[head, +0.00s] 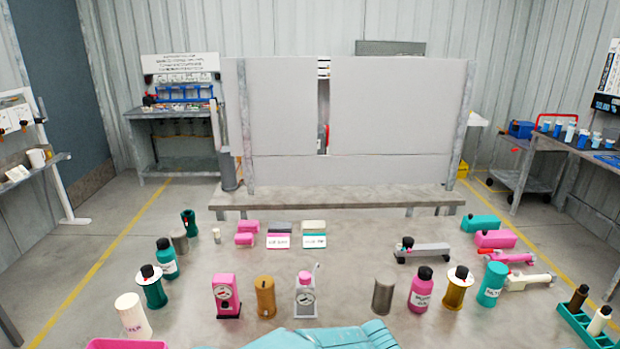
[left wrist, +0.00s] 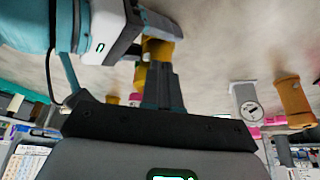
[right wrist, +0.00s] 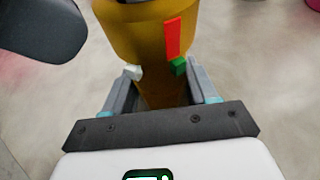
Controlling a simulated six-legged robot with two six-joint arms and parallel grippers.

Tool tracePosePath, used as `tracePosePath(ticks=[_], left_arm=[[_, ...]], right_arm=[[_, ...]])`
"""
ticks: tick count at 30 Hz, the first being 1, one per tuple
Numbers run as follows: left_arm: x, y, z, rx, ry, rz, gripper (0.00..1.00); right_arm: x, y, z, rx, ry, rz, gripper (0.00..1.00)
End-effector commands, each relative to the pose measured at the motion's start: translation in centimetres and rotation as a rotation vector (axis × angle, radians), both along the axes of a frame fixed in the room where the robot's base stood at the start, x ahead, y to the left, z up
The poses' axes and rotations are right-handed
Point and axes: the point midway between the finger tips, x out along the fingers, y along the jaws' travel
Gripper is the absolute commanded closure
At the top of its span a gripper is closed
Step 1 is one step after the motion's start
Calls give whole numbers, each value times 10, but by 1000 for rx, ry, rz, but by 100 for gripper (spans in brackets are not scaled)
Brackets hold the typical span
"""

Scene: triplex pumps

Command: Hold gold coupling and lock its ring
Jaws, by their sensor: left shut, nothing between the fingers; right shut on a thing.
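The gold coupling (right wrist: 145,40) fills the top of the right wrist view. It has a wide upper part with a red stripe (right wrist: 173,38) and a narrower body below. A green block (right wrist: 179,66) sits just under the stripe and a white block (right wrist: 134,72) is to the left. My right gripper (right wrist: 157,88) is shut on the narrower body. In the left wrist view the coupling (left wrist: 157,50) shows beside my white right gripper housing. My left gripper (left wrist: 162,68) is shut and empty, its fingertips close to the coupling; I cannot tell whether they touch. Neither gripper shows in the head view.
The bench (head: 345,262) below holds a pink pump (head: 227,296), a brown-gold cylinder (head: 265,297), a grey pump (head: 306,297), a pink bottle (head: 421,290) and a gold spool (head: 457,289). A grey panel (head: 400,105) stands behind. The middle of the bench is clear.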

Motion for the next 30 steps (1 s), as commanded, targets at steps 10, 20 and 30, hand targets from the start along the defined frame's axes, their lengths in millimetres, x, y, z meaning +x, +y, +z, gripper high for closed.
tracePosePath(ticks=[10, 20, 30], left_arm=[[2, -1, 0, 0, -1, -1, 100], [5, -3, 1, -3, -3, 0, 100], [2, -9, 1, -5, -5, -2, 100]], right_arm=[[0, 0, 1, 0, -2, 0, 87], [0, 1, 1, 0, -4, 5, 87], [-1, 3, 1, -1, -4, 10, 87]])
